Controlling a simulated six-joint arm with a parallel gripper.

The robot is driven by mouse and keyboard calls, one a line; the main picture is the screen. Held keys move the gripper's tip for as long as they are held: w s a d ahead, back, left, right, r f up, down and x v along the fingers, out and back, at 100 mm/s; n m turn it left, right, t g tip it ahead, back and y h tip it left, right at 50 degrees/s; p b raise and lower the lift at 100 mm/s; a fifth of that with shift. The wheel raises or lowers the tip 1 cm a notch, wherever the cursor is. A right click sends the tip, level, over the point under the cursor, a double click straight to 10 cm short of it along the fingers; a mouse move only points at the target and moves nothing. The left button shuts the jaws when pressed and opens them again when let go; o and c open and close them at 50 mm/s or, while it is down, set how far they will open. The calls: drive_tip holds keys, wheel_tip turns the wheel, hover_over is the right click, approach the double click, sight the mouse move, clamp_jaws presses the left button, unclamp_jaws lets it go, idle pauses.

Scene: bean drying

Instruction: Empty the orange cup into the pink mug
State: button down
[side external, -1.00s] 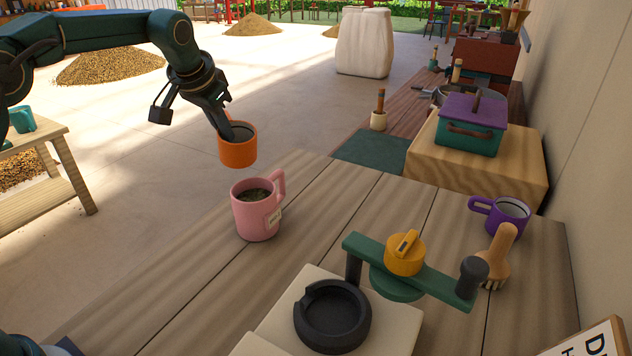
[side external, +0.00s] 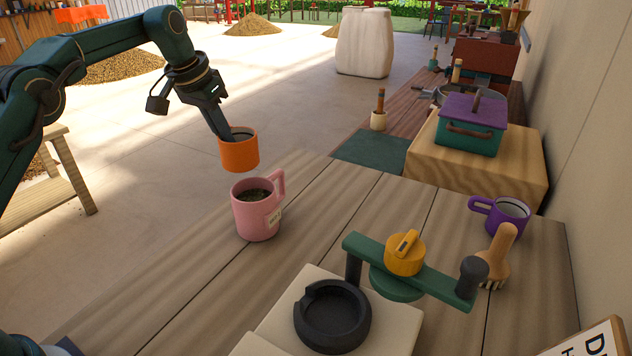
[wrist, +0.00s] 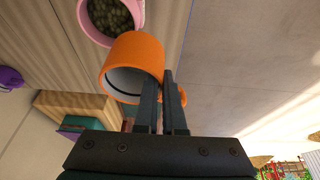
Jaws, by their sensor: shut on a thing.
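The orange cup (side external: 240,154) hangs in the air just above and slightly left of the pink mug, apart from it and close to upright in the side view. My gripper (side external: 221,130) is shut on the orange cup; in the wrist view its fingers (wrist: 166,105) close on the cup's handle side. The orange cup (wrist: 137,58) shows a pale inside there, with no contents visible. The pink mug (side external: 257,214) stands upright on the table with a tag on its side and its handle to the back right. Greenish-brown beans (wrist: 110,14) show inside it in the wrist view.
A purple mug (side external: 508,216) and a brush (side external: 497,257) are at the right.

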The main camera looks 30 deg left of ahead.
drive_tip(key=shift+r, duration=0.1)
drive_tip(key=s+r, duration=0.2)
drive_tip(key=s, duration=0.1)
drive_tip(key=s+r, duration=0.1)
drive_tip(key=s, duration=0.1)
drive_tip(key=shift+a, duration=0.2)
idle(0.4)
drive_tip(key=s+r, duration=0.3)
drive_tip(key=s, duration=0.4)
drive_tip(key=shift+a, duration=0.25)
